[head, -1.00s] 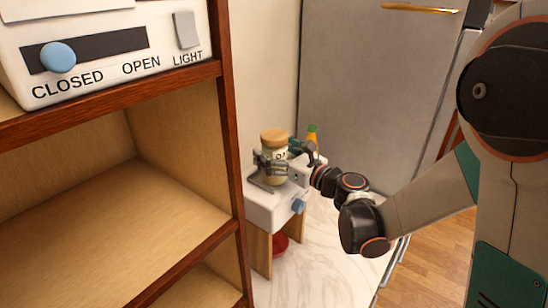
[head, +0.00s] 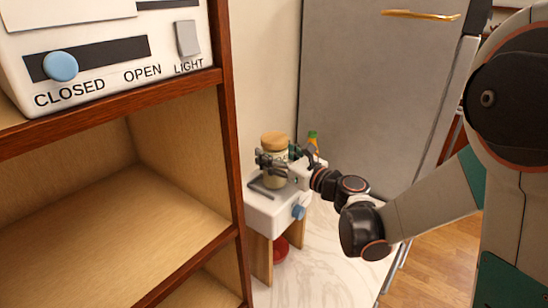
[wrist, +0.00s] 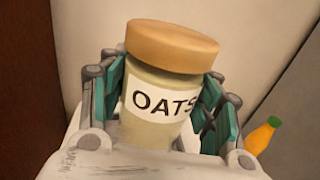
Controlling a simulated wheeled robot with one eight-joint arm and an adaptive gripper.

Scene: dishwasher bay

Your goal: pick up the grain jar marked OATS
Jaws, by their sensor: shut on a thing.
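The OATS jar (head: 273,168) is pale glass with a wide wooden lid and a white label. It is upright over the white box with a dark plate (head: 268,188) in the head view. My gripper (head: 272,163) is shut on the jar's sides, below the lid. In the wrist view the jar (wrist: 155,95) fills the space between the green-padded fingers of my gripper, and its label reads OATS. Its base is hidden in the wrist view. I cannot tell whether its base touches the plate.
A blue knob (head: 299,212) is on the white box's front. A wooden shelf unit (head: 228,150) stands at left. A grey fridge (head: 375,95) is behind. A red object (head: 280,249) sits below.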

